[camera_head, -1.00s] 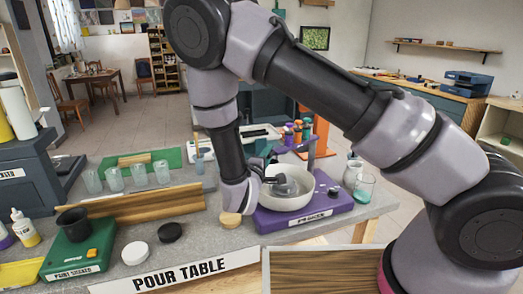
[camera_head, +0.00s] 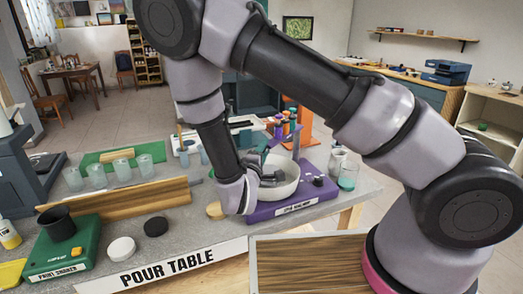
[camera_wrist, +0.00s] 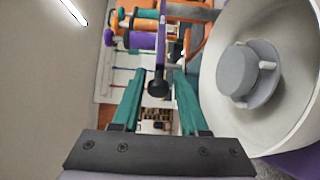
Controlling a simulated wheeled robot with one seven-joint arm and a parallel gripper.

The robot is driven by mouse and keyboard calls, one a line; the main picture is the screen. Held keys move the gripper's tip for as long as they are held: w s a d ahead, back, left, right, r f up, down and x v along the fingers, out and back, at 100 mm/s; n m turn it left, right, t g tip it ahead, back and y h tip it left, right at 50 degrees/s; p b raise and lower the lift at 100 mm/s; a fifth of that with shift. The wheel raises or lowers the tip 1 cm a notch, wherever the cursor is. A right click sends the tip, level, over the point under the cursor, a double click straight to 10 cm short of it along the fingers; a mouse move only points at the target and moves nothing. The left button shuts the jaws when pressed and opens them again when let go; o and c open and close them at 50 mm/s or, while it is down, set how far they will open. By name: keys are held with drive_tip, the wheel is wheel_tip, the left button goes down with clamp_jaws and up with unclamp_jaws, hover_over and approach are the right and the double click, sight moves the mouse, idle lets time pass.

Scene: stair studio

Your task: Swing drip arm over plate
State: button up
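The purple spin machine (camera_head: 291,208) stands at the right of the pour table with a white bowl (camera_head: 291,188) on it. The bowl also shows at the right in the wrist view (camera_wrist: 222,130), with a round grey plate with small pegs (camera_wrist: 247,75) inside. A thin purple bar with a black knob (camera_wrist: 157,86), seemingly the drip arm, stands beside the bowl. My gripper (camera_wrist: 158,76) has its teal fingers apart, one on each side of the knob, with small gaps visible.
Several coloured bottles (camera_wrist: 143,32) on an orange stand are close beyond the fingers. A glass of teal liquid (camera_head: 348,176) stands right of the machine. A wooden board (camera_head: 120,202), a green paint shaker (camera_head: 62,250) and two lids are to the left.

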drive_tip(key=shift+o, duration=0.4)
drive_tip(key=shift+s+a, duration=0.15)
drive_tip(key=v, duration=1)
drive_tip(key=shift+s, duration=0.2)
